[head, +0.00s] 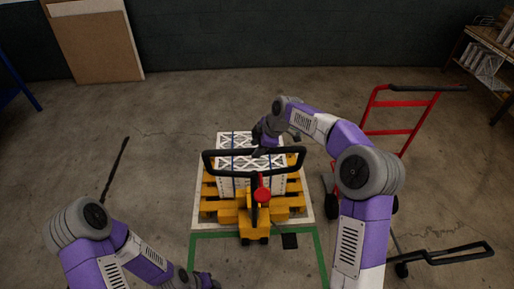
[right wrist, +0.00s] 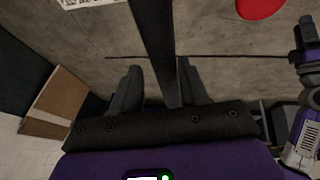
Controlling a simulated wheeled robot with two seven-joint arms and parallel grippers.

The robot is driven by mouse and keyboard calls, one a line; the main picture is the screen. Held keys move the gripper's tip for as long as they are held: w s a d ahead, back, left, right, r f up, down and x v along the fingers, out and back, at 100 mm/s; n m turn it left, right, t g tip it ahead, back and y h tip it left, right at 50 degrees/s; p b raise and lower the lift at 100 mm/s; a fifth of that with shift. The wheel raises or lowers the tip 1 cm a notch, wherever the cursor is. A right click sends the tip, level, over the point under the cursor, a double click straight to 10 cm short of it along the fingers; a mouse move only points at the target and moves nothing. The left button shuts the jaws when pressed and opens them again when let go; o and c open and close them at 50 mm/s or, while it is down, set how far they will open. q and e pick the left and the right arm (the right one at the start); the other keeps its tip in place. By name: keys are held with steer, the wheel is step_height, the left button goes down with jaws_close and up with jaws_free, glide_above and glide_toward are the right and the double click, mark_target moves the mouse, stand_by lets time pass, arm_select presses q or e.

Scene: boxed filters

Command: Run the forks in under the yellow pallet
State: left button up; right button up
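The yellow pallet (head: 209,190) lies on the floor, carrying white boxed filters (head: 238,140) with blue straps. A yellow pallet jack (head: 254,218) stands at its near side; its forks are hidden, so I cannot tell how far in they are. Its black loop handle (head: 214,169) and red part (head: 262,194) rise in front of the load. My right gripper (head: 262,149) is at the handle's far bar. In the right wrist view its fingers (right wrist: 160,92) are apart, with a black bar (right wrist: 153,35) passing between them. My left gripper (head: 205,281) is low, at the bottom edge, away from the handle.
A white floor outline (head: 195,211) surrounds the pallet, and a green one (head: 318,250) lies nearer. A red hand truck (head: 402,103) stands right; another black handle (head: 460,252) is at lower right. Brown boards (head: 98,48) lean on the back wall. Floor left of the pallet is mostly clear.

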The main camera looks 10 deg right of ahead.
steer(key=shift+o, duration=0.6)
steer(key=shift+f, duration=0.1)
steer(key=v, duration=0.7)
steer(key=shift+d+r, duration=0.1)
steer(key=shift+r, duration=0.2)
